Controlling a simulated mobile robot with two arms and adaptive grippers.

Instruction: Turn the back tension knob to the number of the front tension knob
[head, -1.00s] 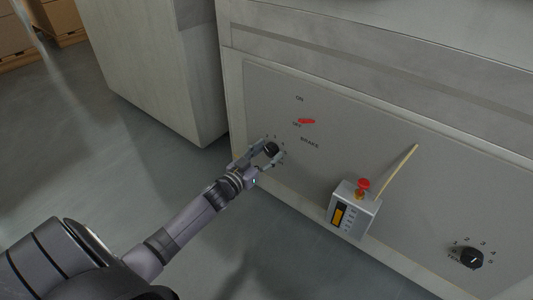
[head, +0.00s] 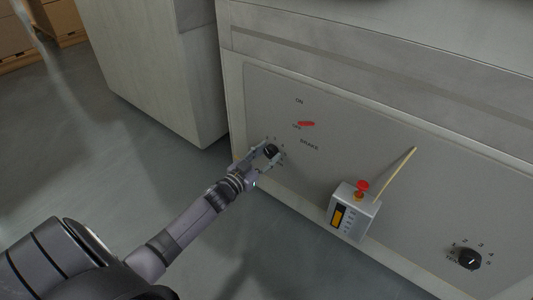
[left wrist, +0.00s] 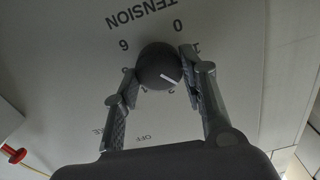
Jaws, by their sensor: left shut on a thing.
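The dark round left tension knob (head: 271,150) sits on the grey panel. My left gripper (head: 270,153) has its fingers on either side of it, shut on it. In the left wrist view the knob (left wrist: 157,64) is between the fingertips (left wrist: 158,76). Its white mark points to the lower right of that picture, around the 1 and 2; the exact number is unclear. Fingers partly hide the numbers. The other black tension knob (head: 469,259) is at the panel's lower right, with numbers around it and a small white mark, too small to read surely. My right gripper is not in view.
A red switch (head: 306,124) with ON, OFF and BRAKE labels is just above the gripped knob. A grey box (head: 352,212) with a red button (head: 362,186) and a thin wooden stick (head: 395,174) stand out between the knobs. Open floor (head: 125,185) lies left of the panel.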

